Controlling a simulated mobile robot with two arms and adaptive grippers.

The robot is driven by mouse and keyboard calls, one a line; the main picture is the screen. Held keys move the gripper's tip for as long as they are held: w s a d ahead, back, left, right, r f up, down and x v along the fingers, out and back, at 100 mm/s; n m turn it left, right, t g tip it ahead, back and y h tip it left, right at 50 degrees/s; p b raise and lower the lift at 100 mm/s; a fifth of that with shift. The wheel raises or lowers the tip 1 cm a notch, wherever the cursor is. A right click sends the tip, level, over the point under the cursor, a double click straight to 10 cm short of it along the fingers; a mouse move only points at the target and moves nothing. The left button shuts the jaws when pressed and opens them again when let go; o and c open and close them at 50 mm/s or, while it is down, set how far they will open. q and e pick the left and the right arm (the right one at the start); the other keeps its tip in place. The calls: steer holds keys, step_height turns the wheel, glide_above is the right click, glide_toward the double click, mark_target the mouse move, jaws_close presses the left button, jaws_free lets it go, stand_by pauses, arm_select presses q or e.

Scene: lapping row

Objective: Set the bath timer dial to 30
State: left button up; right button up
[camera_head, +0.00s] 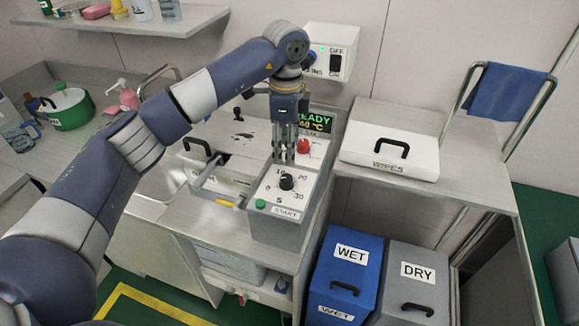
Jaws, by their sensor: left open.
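The bath timer dial is a black knob (287,182) on the sloped light panel of a grey control box (262,222). Printed marks around it include 20 at the upper right, 30 at the lower right and 5 below. The knob's pointer is too small to read. My left gripper (284,158) hangs fingers down just above the knob, open and empty, apart from it as far as I can tell. A green button (260,203) sits beside a START label on the same panel. My right gripper is not in view.
A red knob (303,146) and a READY display (314,121) stand just behind the gripper. A white lidded box (390,150) is on the right counter. Blue WET (345,270) and grey DRY (412,285) bins stand below. A green pot (68,109) is at left.

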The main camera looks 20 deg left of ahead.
mark_target(287, 177)
arm_select(q)
steer(key=f, duration=0.1)
steer(key=s+f+p, duration=0.1)
steer(key=shift+f, duration=0.3)
steer(key=f, duration=0.1)
steer(key=f+p, duration=0.1)
steer(key=f, duration=0.1)
steer(key=shift+w+f, duration=0.2)
steer(key=shift+f, duration=0.05)
step_height(287, 177, down, 3)
steer(key=shift+d+f+p, duration=0.1)
steer(key=shift+f+p, duration=0.1)
steer(key=shift+p, duration=0.1)
steer(key=shift+w, duration=0.1)
steer(key=c, duration=1.1)
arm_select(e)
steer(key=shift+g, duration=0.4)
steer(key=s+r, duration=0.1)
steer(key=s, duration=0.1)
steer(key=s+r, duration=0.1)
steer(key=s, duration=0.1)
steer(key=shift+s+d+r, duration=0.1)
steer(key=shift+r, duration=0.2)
